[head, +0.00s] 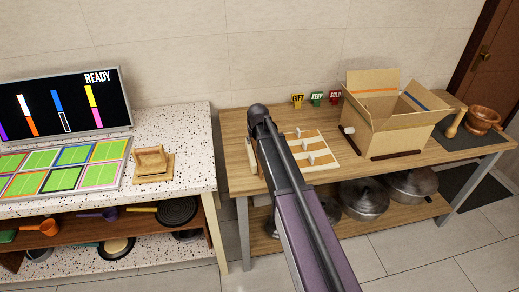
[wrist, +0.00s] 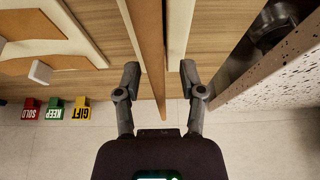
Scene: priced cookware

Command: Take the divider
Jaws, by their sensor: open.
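A thin brown upright panel, which looks like the divider (wrist: 154,45), runs edge-on between my fingers in the wrist view. Pale strips flank its upper part on both sides. My gripper (wrist: 160,67) is open, with one finger on each side of the panel and a gap to both; neither finger clearly touches it. In the head view my gripper (head: 258,118) is over the left end of the wooden table, and my arm hides most of the panel. A pale wooden piece (head: 250,156) shows just left of my arm there.
Right of my arm lie a board with white blocks (head: 314,158) and an open cardboard box (head: 385,130). Gift, keep and sold signs (head: 316,99) stand at the back. A dark bar (head: 395,155) lies before the box. A speckled counter (head: 180,125) stands left, across a gap.

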